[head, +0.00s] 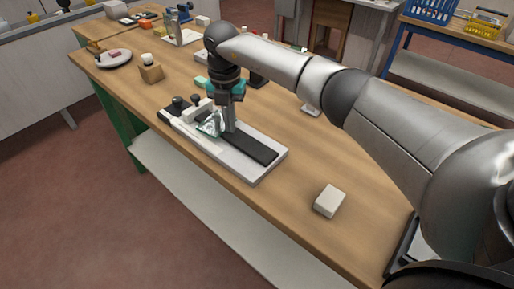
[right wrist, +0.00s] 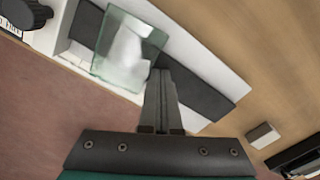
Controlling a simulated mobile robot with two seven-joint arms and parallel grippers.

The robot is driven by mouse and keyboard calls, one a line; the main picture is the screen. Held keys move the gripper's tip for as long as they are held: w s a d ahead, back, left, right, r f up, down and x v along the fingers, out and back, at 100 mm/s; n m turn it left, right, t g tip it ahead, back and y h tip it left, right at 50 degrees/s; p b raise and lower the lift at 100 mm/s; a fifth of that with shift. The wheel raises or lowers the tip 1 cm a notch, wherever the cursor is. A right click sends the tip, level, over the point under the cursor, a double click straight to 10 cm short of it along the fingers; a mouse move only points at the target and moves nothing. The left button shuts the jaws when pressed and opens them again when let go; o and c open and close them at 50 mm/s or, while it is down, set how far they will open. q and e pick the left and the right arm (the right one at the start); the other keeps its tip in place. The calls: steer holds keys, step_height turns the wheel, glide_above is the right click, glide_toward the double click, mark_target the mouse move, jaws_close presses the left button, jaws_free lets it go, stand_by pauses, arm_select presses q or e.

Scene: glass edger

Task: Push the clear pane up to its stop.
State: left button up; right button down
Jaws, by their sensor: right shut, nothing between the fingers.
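The clear pane (head: 209,125) is a small greenish sheet of glass on the glass edger (head: 265,175), a white base with a black strip. In the right wrist view the pane (right wrist: 110,58) lies across the black strip and the white bed. My right gripper (head: 229,130) points down, shut and empty, just right of the pane. In the wrist view its fingertips (right wrist: 160,73) are close to the pane's right edge; I cannot tell whether they touch. A white block (head: 198,110) that may be the stop stands by the dark knobs (head: 180,104). My left gripper is not in view.
A pale block (head: 329,201) lies on the wooden bench (head: 300,160) right of the edger. The bench's front edge runs close beside the edger.

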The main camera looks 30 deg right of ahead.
steer(key=shift+w+a+b, duration=0.25)
steer(key=shift+w+b, duration=0.35)
steer(key=shift+b, duration=0.05)
steer(key=shift+w+a+b, duration=0.25)
steer(key=shift+w+b, duration=0.3)
steer(key=shift+b, duration=0.05)
steer(key=r+p, duration=0.2)
steer(key=p, duration=0.1)
steer(key=s+r+p, duration=0.1)
steer(key=r+p, duration=0.2)
steer(key=shift+d+r, duration=0.1)
steer(key=shift+d, duration=0.1)
